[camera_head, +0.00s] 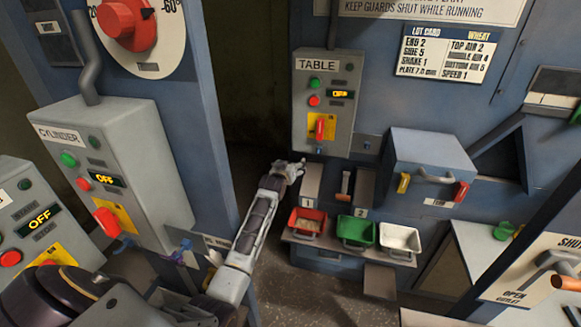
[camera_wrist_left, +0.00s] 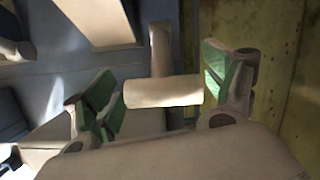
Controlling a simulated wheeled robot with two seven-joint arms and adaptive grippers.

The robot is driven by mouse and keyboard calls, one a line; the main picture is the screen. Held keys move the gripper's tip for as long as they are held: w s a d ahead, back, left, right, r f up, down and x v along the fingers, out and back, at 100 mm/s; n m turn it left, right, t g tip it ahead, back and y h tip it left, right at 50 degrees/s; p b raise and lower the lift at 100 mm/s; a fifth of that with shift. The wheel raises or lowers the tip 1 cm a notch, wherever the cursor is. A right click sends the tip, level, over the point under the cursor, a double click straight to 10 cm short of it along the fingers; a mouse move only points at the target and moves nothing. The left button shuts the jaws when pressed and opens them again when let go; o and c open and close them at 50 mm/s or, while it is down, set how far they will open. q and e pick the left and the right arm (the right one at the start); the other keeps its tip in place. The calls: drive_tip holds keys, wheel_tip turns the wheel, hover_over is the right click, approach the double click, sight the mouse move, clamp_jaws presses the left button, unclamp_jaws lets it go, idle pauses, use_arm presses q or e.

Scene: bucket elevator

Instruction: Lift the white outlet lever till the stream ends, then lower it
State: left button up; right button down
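The white outlet lever (camera_wrist_left: 163,95) shows in the left wrist view as a pale T-shaped handle. It lies crosswise between the two green-padded fingers of my left gripper (camera_wrist_left: 160,82). The fingers are open on either side of the handle, close to its ends; firm contact does not show. In the head view my left gripper (camera_head: 294,167) is at the left edge of the blue machine, above the red tray (camera_head: 308,213), and hides the lever there. No stream can be made out. My right gripper is out of view.
A green tray (camera_head: 356,246) and a white tray (camera_head: 401,251) stand right of the red one on a shelf. An orange-handled lever (camera_head: 345,184) is close to the right of my gripper. The TABLE control box (camera_head: 326,145) is above; the CYLINDER box (camera_head: 150,150) stands left.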

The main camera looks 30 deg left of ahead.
use_arm(q)
drive_tip(key=shift+s+a+f, duration=0.1)
drive_tip(key=shift+s, duration=0.45)
drive_tip(key=v, duration=1.1)
idle(0.7)
